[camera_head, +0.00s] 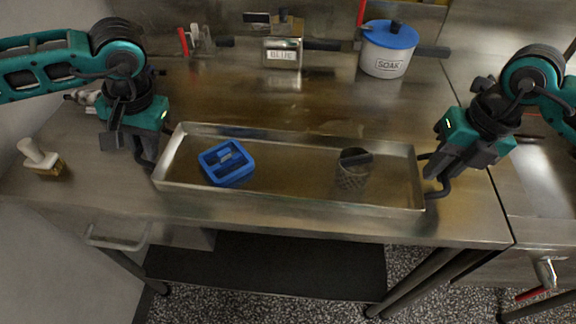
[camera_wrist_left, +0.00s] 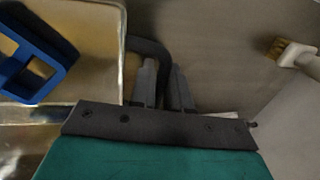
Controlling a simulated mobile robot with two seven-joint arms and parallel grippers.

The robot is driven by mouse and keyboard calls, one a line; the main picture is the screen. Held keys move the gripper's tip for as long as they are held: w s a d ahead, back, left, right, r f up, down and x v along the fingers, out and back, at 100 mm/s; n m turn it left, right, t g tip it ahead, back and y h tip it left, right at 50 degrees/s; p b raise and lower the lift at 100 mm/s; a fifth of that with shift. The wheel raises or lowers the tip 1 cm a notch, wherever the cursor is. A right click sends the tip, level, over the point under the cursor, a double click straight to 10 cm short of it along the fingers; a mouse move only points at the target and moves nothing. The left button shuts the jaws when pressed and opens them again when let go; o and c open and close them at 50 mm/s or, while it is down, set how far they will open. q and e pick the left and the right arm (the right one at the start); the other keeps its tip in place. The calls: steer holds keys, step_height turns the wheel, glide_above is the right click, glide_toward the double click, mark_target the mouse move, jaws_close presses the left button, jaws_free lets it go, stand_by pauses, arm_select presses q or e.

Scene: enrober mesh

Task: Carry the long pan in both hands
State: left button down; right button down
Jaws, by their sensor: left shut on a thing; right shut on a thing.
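The long pan (camera_head: 290,199) is a shallow metal tray lying across the steel worktop in the head view. A blue square piece with cut-outs (camera_head: 227,163) lies in its left part, and a grey mesh cup with a dark bar (camera_head: 353,170) stands in its right part. My left gripper (camera_head: 150,160) is shut on the handle at the pan's left end. In the left wrist view its fingers (camera_wrist_left: 163,85) close on the dark looped handle (camera_wrist_left: 150,48) beside the pan rim (camera_wrist_left: 122,50). My right gripper (camera_head: 430,178) is shut on the handle at the right end.
A white pot with a blue lid labelled SOAK (camera_head: 387,50) and a container labelled BLUE (camera_head: 282,54) stand behind the pan. A brush (camera_head: 42,158) lies at the left. The worktop's front edge (camera_head: 330,230) is close below the pan.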

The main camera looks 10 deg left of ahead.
arm_select(q)
steer(key=shift+r, duration=0.2)
arm_select(e)
steer(key=shift+r, duration=0.2)
